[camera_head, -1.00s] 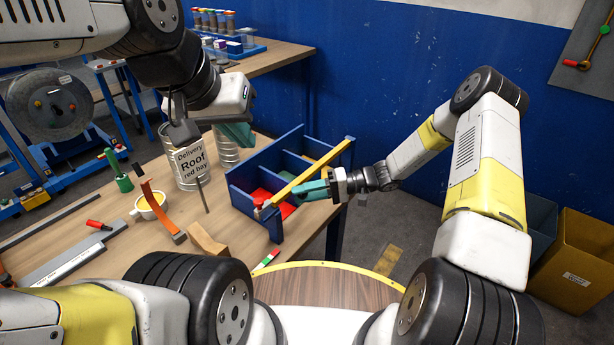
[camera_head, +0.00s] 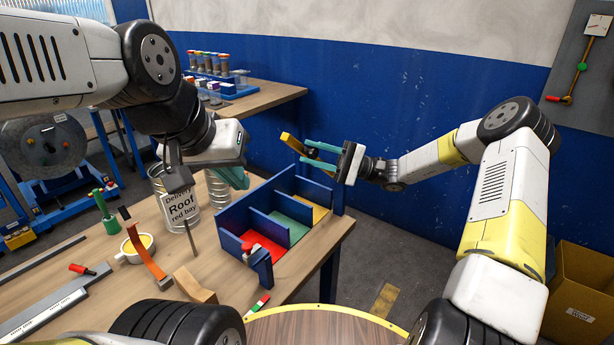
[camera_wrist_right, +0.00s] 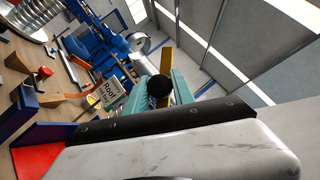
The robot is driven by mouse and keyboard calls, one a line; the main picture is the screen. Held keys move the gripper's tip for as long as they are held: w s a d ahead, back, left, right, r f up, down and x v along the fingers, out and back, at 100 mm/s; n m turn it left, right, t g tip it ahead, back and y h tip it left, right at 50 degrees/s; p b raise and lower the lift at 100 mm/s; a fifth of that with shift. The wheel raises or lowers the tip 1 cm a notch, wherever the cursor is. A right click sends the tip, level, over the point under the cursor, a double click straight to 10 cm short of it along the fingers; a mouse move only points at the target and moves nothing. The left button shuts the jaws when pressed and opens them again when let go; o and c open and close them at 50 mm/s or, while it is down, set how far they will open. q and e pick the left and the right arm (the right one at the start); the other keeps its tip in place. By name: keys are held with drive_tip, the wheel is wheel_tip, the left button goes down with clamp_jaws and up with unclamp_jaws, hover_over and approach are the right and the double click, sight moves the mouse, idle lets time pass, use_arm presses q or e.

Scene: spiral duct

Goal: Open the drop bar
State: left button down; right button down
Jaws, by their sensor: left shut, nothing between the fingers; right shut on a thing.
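The yellow drop bar (camera_head: 293,144) is off the front of the blue three-bay bin (camera_head: 240,213), raised at its far right side; it also shows in the right wrist view (camera_wrist_right: 167,62). My right gripper (camera_head: 318,155) is shut on the bar at its black round knob (camera_wrist_right: 158,86), above the bin's right post (camera_head: 338,197). The bar's far end and pivot are partly hidden by the gripper. The front bracket (camera_head: 258,264) stands empty. The bays show red, green and yellow floors. My left gripper (camera_head: 238,178) is shut and empty beside the labelled can (camera_head: 183,207).
The bench (camera_head: 150,285) also carries an orange strip (camera_head: 144,247), a cup (camera_head: 138,248), a wooden block (camera_head: 194,286), a green tool (camera_head: 106,212) and a grey rail (camera_head: 55,305). A blue wall stands behind. Space right of the bin is clear.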

drive_tip(key=w+d+r+m+t+y, duration=0.2)
drive_tip(key=w+d+r+m+t, duration=0.2)
drive_tip(key=w, duration=0.4)
drive_tip(key=w+d+r+m+t+y, duration=0.1)
drive_tip(key=w+d+r+m+t, duration=0.3)
drive_tip(key=w+d+r+m, duration=0.1)
drive_tip(key=w+d+m, duration=0.1)
drive_tip(key=w+m, duration=0.1)
drive_tip(key=w, duration=0.1)
drive_tip(key=shift+w+d+r+m+y, duration=0.15)
drive_tip(key=shift+d+r+m+y, duration=0.2)
drive_tip(key=shift+d+m+y, duration=0.05)
drive_tip(key=c, duration=1.1)
unclamp_jaws()
drive_tip(key=shift+o, duration=0.2)
drive_tip(key=v, duration=0.7)
drive_tip(key=shift+d+f, duration=0.25)
drive_tip(key=shift+f, duration=0.05)
